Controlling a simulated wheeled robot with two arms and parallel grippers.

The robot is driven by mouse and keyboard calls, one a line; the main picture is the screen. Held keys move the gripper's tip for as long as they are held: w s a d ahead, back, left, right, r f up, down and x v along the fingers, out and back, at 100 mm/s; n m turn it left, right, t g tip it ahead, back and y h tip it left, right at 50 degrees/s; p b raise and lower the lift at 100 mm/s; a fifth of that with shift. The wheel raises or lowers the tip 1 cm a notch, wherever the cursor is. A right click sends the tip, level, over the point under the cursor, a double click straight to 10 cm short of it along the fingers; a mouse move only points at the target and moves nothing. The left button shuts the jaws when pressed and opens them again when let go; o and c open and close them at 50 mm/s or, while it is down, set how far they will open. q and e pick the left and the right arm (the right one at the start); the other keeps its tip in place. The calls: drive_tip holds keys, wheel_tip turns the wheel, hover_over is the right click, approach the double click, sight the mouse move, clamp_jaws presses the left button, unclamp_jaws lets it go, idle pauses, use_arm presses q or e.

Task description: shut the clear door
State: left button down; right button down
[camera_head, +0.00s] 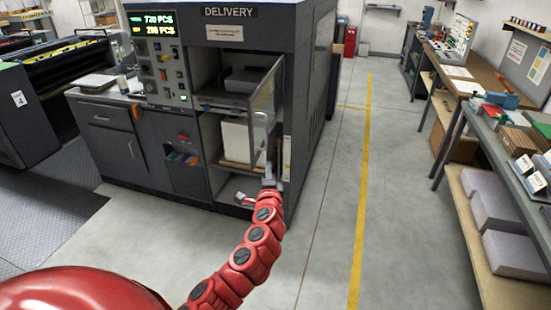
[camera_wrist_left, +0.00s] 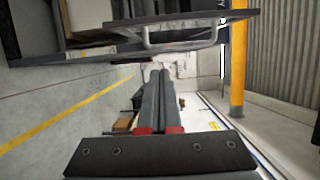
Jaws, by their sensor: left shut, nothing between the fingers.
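The clear door (camera_head: 264,98) is a see-through panel in a dark frame on the front of the grey delivery machine (camera_head: 311,75). It stands open, swung out from the right side of the opening. My left gripper (camera_head: 268,172) is shut and empty, low by the door's bottom end. In the left wrist view, the gripper fingers (camera_wrist_left: 160,78) are together and point away, with the door's edge (camera_wrist_left: 180,17) and its bar handle (camera_wrist_left: 182,44) above them. I cannot tell whether they touch the door. My right gripper is not in view.
A white stack (camera_head: 238,138) sits inside the opening. A control panel (camera_head: 163,70) is on the machine's left. A workbench (camera_head: 480,75) with shelves runs along the right. The floor between, with a yellow line (camera_head: 363,190), is clear.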

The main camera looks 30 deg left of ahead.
use_arm(q)
drive_tip(key=w+a+p, duration=0.2)
drive_tip(key=w+a, duration=0.4)
drive_tip(key=a, duration=0.2)
drive_tip(key=shift+w+a+p, duration=0.3)
drive_tip(key=shift+a, duration=0.05)
drive_tip(key=shift+f, duration=0.1)
